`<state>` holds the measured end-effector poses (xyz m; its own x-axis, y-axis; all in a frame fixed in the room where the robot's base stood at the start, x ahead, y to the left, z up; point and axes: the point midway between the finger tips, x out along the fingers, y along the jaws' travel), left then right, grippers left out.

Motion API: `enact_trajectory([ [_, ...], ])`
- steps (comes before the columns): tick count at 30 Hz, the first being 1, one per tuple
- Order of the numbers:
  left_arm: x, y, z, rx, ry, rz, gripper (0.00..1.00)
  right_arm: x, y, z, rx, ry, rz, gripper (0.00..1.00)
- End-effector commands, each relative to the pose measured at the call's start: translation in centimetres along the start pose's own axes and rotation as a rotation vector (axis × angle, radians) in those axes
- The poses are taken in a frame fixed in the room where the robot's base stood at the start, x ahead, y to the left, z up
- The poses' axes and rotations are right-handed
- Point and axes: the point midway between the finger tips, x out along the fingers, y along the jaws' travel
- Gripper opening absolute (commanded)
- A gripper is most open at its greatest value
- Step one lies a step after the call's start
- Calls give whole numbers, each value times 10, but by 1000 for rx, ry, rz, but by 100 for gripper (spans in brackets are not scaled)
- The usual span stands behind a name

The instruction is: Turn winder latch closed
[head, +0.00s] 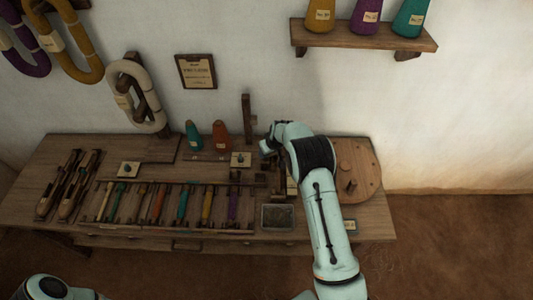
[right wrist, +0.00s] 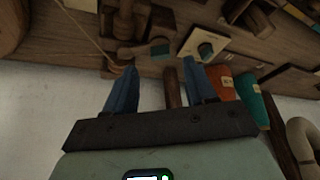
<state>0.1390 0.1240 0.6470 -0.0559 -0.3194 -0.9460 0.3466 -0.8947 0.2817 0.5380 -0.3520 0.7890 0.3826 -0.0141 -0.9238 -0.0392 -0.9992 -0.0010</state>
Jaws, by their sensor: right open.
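The winder stands at the right end of the wooden bench (head: 60,150), with its round wooden wheel (head: 358,180) partly behind my right arm. In the right wrist view its wooden spindle parts (right wrist: 125,28) and a short wooden arm (right wrist: 135,51) show beyond the fingers. I cannot tell which part is the latch or how it is turned. My right gripper (right wrist: 157,72) is open and empty, with its blue fingers apart. It is mostly hidden in the head view. My left gripper is out of view; only part of that arm shows.
A plate with a dark knob (head: 240,159) lies left of my right arm. A wooden post (head: 247,112) stands behind it, near orange (head: 220,136) and green (head: 193,135) cones. A metal tray (head: 277,217) sits at the front. Several coloured shuttles or bobbins fill the bench's middle.

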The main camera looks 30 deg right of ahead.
Motion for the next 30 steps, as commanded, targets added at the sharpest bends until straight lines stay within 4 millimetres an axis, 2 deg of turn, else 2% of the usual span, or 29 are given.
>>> enact_trajectory([
  [3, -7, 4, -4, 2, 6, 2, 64, 21, 0, -1, 0, -1, 1, 55],
  [9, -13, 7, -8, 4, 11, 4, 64, 43, 0, -2, -2, 0, 1, 55],
  [21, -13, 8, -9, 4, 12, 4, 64, 50, 0, 0, -2, 0, 1, 55],
  [26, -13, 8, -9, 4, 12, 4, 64, 50, 0, -1, -2, 0, 1, 3],
  [27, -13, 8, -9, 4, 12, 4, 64, 50, 0, -1, -2, 0, 1, 0],
  [30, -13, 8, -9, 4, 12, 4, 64, 50, 0, -1, -1, 0, 1, 0],
])
